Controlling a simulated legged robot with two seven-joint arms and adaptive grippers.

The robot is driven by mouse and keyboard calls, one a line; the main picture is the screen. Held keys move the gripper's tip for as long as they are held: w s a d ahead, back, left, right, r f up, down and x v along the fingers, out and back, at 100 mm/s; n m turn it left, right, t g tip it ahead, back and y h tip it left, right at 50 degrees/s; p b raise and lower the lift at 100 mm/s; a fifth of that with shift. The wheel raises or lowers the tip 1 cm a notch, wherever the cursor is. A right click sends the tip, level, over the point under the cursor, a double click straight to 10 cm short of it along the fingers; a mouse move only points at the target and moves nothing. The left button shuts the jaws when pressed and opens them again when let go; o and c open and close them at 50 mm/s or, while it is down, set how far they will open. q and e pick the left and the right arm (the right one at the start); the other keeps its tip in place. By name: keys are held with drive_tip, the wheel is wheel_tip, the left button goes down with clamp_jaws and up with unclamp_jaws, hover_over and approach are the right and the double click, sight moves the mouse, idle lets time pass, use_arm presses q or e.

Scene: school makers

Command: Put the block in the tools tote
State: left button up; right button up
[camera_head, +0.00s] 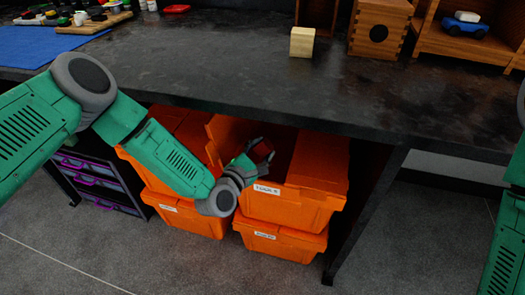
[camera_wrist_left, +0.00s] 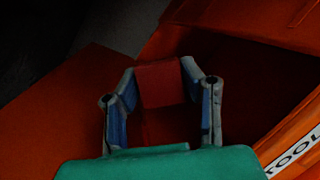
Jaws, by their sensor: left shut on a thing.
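My left gripper (camera_head: 252,158) is shut on a red block (camera_head: 262,150). In the left wrist view the red block (camera_wrist_left: 159,84) sits between the two fingers of the gripper (camera_wrist_left: 163,98). The gripper is at the open top of the orange tools tote (camera_head: 328,172), under the table. The tote's white label shows on its front and, partly, in the left wrist view, where its orange wall (camera_wrist_left: 294,140) is at the right. The tote's floor is dark and hidden. My right gripper is out of view; only part of that arm shows at the right edge.
The dark workbench (camera_head: 225,60) overhangs the totes. On it are a pale wooden block (camera_head: 301,42), a wooden box with a round hole (camera_head: 379,30) and a blue toy car (camera_head: 464,27). Other orange totes stand below and left, beside a drawer unit (camera_head: 100,180).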

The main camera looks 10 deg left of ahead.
use_arm(q)
drive_tip(key=o, duration=0.9)
drive_tip(key=shift+d, duration=0.1)
drive_tip(key=shift+o, duration=0.9)
drive_tip(key=shift+d, duration=0.2)
